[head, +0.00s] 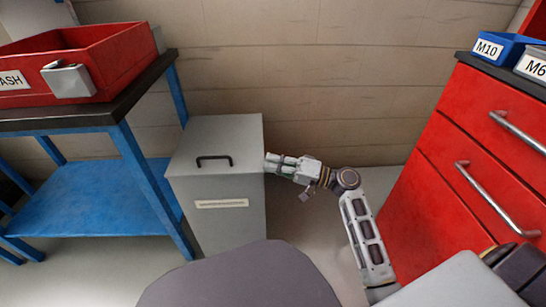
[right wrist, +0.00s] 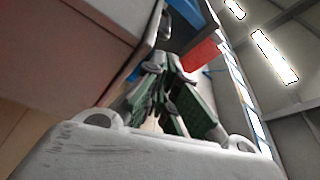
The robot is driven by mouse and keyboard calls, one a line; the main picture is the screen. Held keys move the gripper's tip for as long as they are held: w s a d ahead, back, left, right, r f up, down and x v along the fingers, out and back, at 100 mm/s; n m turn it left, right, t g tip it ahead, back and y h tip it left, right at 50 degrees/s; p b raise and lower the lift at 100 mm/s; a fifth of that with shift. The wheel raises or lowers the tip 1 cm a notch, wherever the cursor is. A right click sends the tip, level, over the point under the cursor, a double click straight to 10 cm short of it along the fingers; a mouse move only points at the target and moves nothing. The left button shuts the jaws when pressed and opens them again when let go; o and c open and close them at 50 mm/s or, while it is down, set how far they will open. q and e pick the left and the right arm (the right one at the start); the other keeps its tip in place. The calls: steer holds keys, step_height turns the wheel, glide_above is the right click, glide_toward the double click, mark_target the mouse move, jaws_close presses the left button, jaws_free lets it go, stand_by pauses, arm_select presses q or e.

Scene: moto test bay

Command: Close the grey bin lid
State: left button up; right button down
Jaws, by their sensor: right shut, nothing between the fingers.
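The grey bin (head: 220,215) stands on the floor against the wall, with a pale label strip on its front. Its lid (head: 235,140) lies flat across the top, and I see no gap under it. A black handle (head: 214,160) sits on the lid near the front edge. My right gripper (head: 272,162) is at the right edge of the bin, close to lid height, shut and empty. My left gripper is out of view.
A blue-framed bench (head: 130,150) with a dark top stands left of the bin and carries a red bin (head: 115,50). A red drawer cabinet (head: 440,170) with metal handles stands at the right. Floor (head: 310,215) is clear between bin and cabinet.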

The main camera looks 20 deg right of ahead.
steer(key=shift+f, duration=0.55)
steer(key=shift+s+f, duration=0.1)
steer(key=shift+f, duration=0.15)
steer(key=r+v, duration=0.1)
steer(key=v, duration=1)
steer(key=shift+s+d+f, duration=0.2)
steer(key=shift+d, duration=0.25)
steer(key=shift+a, duration=0.1)
